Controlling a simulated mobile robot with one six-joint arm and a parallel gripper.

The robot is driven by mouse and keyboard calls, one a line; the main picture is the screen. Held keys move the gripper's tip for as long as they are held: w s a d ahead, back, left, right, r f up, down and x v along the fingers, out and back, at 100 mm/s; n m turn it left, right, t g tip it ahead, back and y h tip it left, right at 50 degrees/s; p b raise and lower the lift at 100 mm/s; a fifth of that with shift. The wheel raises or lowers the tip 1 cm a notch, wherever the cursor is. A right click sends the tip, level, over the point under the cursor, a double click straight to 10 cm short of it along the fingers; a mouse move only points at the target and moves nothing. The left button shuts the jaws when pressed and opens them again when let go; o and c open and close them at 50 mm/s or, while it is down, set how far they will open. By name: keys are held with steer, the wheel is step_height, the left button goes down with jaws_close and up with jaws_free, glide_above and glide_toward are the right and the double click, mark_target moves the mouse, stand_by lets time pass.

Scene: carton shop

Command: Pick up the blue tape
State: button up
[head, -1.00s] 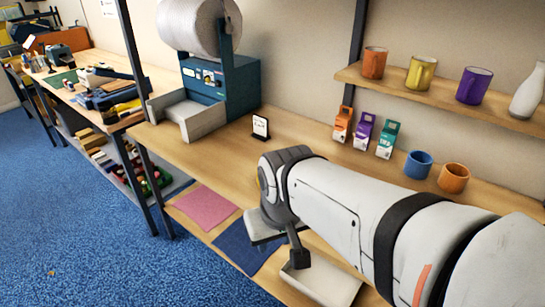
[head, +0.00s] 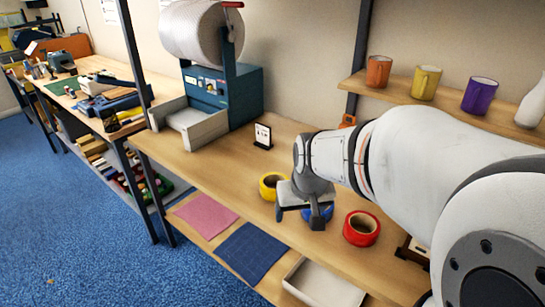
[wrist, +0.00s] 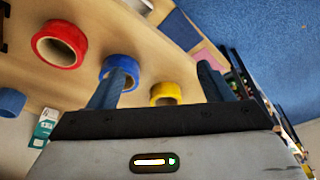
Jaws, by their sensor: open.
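The blue tape (head: 306,215) lies on the wooden counter between the yellow and red rolls, partly hidden behind my gripper in the head view. My gripper (head: 299,216) hangs over the counter in front of it, open and empty. In the wrist view the blue tape (wrist: 120,60) shows beyond the tip of the left finger, which covers part of it. The space between the fingers (wrist: 163,72) lies to the right of the blue tape there. I cannot tell the exact height of the fingertips above the counter.
The yellow tape (head: 266,186) lies left of the blue tape and the red tape (head: 361,239) right of it. A white tray (head: 318,284) and pink (head: 205,214) and navy (head: 250,252) sheets lie on a lower shelf. A small sign (head: 263,136) stands behind.

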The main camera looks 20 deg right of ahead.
steer(key=o, duration=0.4)
steer(key=shift+m+t, duration=0.3)
steer(key=shift+m, duration=0.3)
steer(key=w+d+f, duration=0.1)
steer(key=w+d, duration=0.1)
steer(key=w, duration=0.1)
steer(key=w+d+f, duration=0.2)
steer(key=w, duration=0.1)
steer(key=w+d+f, duration=0.1)
steer(key=w+d, duration=0.2)
steer(key=shift+w+f, duration=0.35)
steer(key=shift+f, duration=0.05)
steer(key=shift+o, duration=0.8)
steer(key=w+d+f, duration=0.4)
steer(key=d, duration=0.1)
steer(key=shift+w+h+p, duration=0.2)
steer(key=shift+h+p, duration=0.15)
steer(key=shift+h, duration=0.05)
steer(key=shift+w+d+f+m, duration=0.15)
steer(key=shift+w+f, duration=0.1)
steer(key=shift+f, duration=0.4)
steer(key=shift+w+f+m, duration=0.15)
steer(key=shift+w+f, duration=0.05)
steer(key=shift+f, duration=0.4)
steer(key=shift+s+p+x, duration=0.2)
steer(key=shift+s+x, duration=0.05)
steer(key=shift+x, duration=1.1)
steer(key=shift+s+p+x, duration=0.2)
steer(key=shift+x, duration=1.1)
